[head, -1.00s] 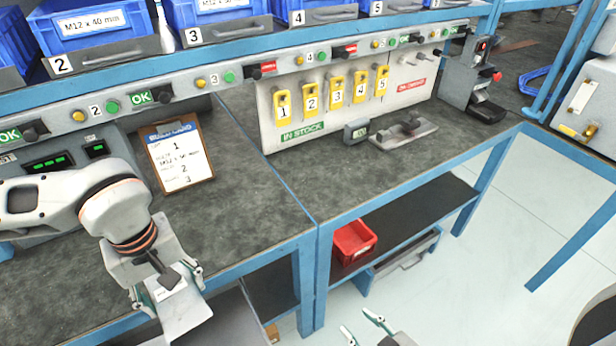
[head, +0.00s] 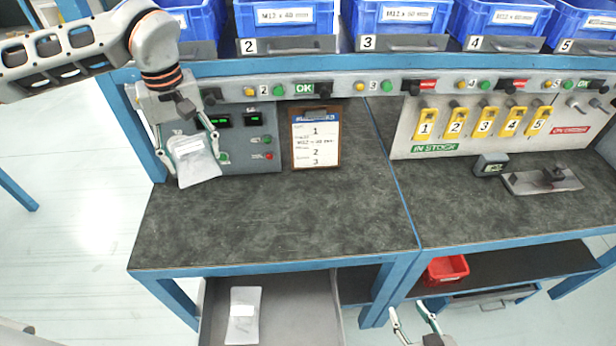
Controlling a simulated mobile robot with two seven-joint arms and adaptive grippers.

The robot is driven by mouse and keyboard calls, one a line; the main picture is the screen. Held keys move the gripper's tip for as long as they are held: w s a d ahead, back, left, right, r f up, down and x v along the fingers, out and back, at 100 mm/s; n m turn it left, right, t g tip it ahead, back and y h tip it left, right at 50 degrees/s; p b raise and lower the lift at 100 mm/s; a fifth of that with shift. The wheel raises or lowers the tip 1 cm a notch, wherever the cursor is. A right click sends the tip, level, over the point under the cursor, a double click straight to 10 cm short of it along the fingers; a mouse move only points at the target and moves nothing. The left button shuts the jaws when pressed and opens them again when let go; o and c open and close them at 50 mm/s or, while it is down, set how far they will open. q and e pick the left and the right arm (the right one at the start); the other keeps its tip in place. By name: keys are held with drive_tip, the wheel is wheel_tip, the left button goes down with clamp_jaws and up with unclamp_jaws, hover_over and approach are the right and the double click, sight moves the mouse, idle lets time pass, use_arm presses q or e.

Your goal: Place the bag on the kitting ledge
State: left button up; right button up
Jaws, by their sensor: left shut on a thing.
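My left gripper (head: 187,149) is shut on a pale, translucent bag (head: 197,170) with a small white label. The bag hangs tilted below the fingers, in front of the grey control panel at the bench's left end; I cannot tell whether it touches anything. My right gripper (head: 408,322) is low at the bottom edge, in front of the bench, with its fingers apart and empty. I cannot tell for certain which surface is the kitting ledge.
A similar bag (head: 243,318) lies in an open grey drawer (head: 295,312) under the bench. A clipboard (head: 316,143) leans at the back. Blue bins (head: 400,15) line the shelf above. The dark worktop (head: 270,220) is clear in front. A red bin (head: 446,269) sits below right.

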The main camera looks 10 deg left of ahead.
sight(218, 219)
use_arm(q)
wheel_tip(218, 219, down, 20)
idle(0.7)
drive_tip(key=shift+b, duration=0.3)
drive_tip(key=o, duration=1.1)
drive_tip(key=shift+f, duration=0.2)
drive_tip(key=shift+c, duration=0.2)
drive_tip(key=o, duration=0.4)
drive_tip(key=shift+r, duration=0.1)
wheel_tip(218, 219, up, 12)
drive_tip(key=shift+s+r, duration=0.1)
